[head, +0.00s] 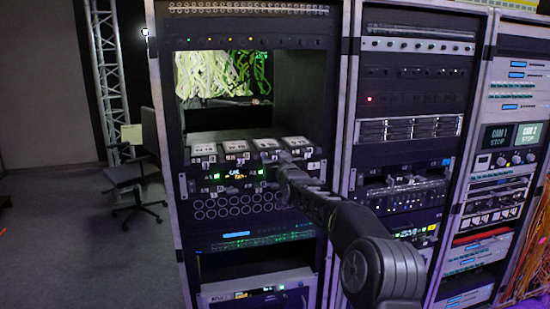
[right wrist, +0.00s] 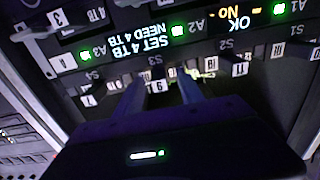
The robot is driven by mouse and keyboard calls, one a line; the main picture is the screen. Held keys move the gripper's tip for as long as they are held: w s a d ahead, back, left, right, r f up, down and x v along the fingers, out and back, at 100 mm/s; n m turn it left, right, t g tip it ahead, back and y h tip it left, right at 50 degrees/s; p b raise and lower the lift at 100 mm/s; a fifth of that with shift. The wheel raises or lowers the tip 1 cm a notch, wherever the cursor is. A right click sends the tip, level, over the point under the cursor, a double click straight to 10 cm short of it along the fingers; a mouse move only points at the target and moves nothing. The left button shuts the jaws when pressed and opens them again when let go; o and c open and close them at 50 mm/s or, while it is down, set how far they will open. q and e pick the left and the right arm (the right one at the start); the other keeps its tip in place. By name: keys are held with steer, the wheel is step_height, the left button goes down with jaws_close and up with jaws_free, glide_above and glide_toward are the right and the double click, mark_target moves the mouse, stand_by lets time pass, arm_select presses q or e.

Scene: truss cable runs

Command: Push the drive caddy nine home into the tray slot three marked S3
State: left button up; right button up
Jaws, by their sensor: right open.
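In the right wrist view, which is upside down, the caddy nine (right wrist: 155,87) shows a small white number tag below the S3 mark (right wrist: 156,61). My right gripper (right wrist: 163,84) is open, with its two fingers pointing at the tray front. The tag lies between the fingers in the picture; I cannot tell whether they touch it. How deep the caddy sits is hidden by the fingers and the dark. In the head view, my right gripper (head: 277,172) is at the right part of the tray front (head: 215,176), small and dark. My left gripper is not in view.
Neighbouring caddies stand close by, one tagged 11 (right wrist: 240,69) near the S2 mark (right wrist: 235,45). A lit display (right wrist: 135,35) reads SET 4 TB, NEED 4 TB. Green lamps glow by A1, A2 and A3. Rack posts (head: 343,120) stand beside my arm.

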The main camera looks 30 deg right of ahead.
steer(key=shift+s+a, duration=0.1)
steer(key=shift+s, duration=0.15)
steer(key=b+v, duration=0.3)
steer(key=v, duration=0.4)
steer(key=shift+b, duration=0.4)
steer(key=shift+s+r, duration=0.1)
steer(key=shift+s, duration=0.05)
